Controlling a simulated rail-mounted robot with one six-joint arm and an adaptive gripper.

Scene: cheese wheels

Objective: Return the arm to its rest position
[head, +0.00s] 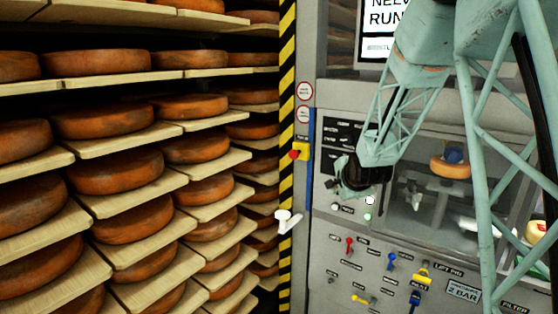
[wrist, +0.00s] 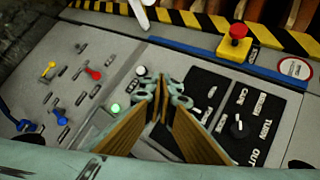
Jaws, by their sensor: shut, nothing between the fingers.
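My gripper (head: 345,188) hangs at the end of my pale green lattice arm (head: 405,110), in front of the grey control panel (head: 335,260). The arm is bent, coming down from the upper right. In the wrist view my gripper (wrist: 160,88) points at the panel, over the edge of its black labelled plate (wrist: 250,110). Its fingers come together at the tips and hold nothing. A lit green button (wrist: 115,108) lies just left of the fingertips in that view. I cannot tell whether the tips touch the panel.
Shelves with many orange-brown cheese wheels (head: 125,205) fill the left. A yellow box with a red button (head: 299,152) sits by the striped post (head: 287,100). A white handle (head: 287,221) sticks out below it. Coloured levers, such as a red one (head: 349,245), stand on the lower panel.

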